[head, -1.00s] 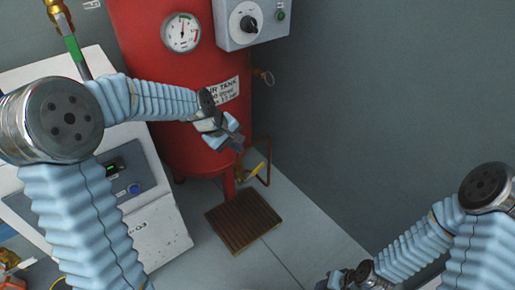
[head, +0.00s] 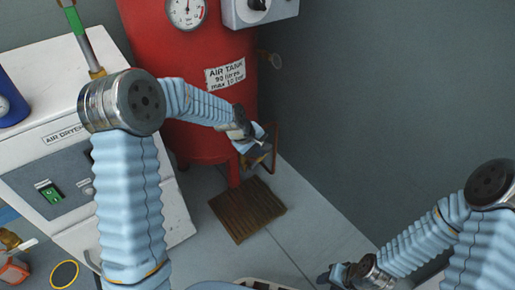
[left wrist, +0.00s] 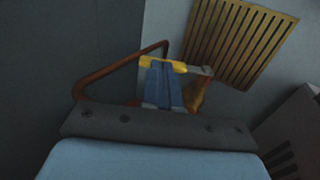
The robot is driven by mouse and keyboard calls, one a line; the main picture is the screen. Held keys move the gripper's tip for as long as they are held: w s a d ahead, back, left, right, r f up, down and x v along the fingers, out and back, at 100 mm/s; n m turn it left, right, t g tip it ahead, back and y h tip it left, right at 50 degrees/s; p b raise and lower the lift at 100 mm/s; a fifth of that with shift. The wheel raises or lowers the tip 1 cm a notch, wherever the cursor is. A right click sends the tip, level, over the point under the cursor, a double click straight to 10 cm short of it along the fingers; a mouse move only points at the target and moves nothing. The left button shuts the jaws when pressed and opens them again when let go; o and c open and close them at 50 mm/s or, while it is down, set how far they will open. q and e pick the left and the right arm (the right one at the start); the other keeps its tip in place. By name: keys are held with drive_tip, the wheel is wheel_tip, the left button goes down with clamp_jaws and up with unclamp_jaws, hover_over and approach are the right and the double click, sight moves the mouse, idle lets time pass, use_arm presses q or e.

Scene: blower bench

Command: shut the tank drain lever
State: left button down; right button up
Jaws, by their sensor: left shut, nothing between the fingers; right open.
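The red air tank (head: 205,95) stands at the back with its drain pipework low on its right side. In the left wrist view the yellow drain lever (left wrist: 150,62) lies across, just beyond the tips of my left gripper (left wrist: 164,66). Its fingers are shut with nothing between them; I cannot tell whether they touch the lever. The brass valve body (left wrist: 198,94) is right of the fingers. In the head view my left gripper (head: 258,145) is in front of the drain and largely hides the lever. My right gripper (head: 338,274) is open and empty at bottom right.
A brown pipe (left wrist: 115,72) loops beside the lever. A slatted wooden grate (head: 247,210) lies on the floor below the drain. The white air dryer (head: 160,215) stands at left. The grey wall (head: 400,90) closes the right side; the floor between is clear.

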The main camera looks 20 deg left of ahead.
use_arm(q)
drive_tip(key=g+y+p, duration=0.1)
drive_tip(key=p, duration=0.3)
drive_tip(key=w+d+g+y+p, duration=0.1)
drive_tip(key=g+p, duration=0.1)
drive_tip(key=p, duration=0.3)
drive_tip(key=shift+w+f, duration=0.1)
drive_tip(key=shift+f, duration=0.1)
drive_tip(key=shift+f+y, duration=0.1)
drive_tip(key=shift+y, duration=0.2)
drive_tip(key=shift+f+g, duration=0.2)
drive_tip(key=shift+g, duration=0.1)
drive_tip(key=shift+a, duration=0.1)
